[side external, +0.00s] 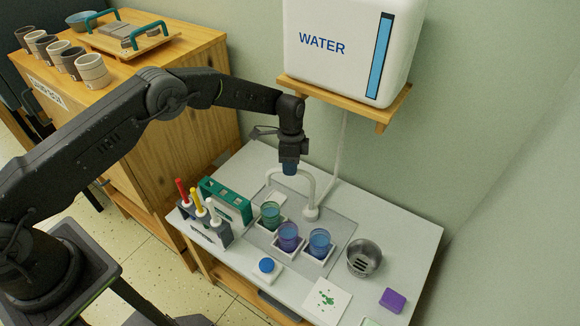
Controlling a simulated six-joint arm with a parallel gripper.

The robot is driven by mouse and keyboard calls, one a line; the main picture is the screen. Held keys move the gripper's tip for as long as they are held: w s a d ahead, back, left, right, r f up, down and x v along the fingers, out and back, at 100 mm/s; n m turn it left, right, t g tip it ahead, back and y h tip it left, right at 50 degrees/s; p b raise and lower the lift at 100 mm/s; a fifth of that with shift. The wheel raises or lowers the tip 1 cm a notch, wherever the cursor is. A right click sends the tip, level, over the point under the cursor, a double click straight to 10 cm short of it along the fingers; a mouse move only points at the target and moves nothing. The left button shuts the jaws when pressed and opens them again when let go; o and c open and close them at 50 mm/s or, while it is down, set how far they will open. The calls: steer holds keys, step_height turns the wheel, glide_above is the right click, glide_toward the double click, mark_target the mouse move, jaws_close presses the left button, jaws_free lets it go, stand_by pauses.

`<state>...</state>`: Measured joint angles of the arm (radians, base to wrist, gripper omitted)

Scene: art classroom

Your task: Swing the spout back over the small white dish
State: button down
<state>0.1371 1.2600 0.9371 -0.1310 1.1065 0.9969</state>
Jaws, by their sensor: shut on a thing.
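The pale curved spout (307,190) rises from a round base on the table and arches left. My gripper (290,172) points down at the top of the arch, its blue-tipped fingers shut on the spout. The fingers hide part of the arch. The spout's free end hangs at the left, behind the green cup. A small white dish-like piece (275,197) shows partly near that end; whether the end is right over it, I cannot tell.
Clear cups of green (271,216), purple (288,238) and blue (319,243) liquid stand in white holders before the spout. A rack of coloured tools (205,227) is left, a metal cup (364,258) right. The water tank (345,50) sits on a shelf above.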

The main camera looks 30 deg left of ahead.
stand_by(0.4)
steer(key=c, duration=1.1)
jaws_free()
steer(key=shift+w+r, duration=0.1)
step_height(320, 180, up, 10)
steer(key=shift+w+a, duration=0.15)
steer(key=shift+w, duration=0.05)
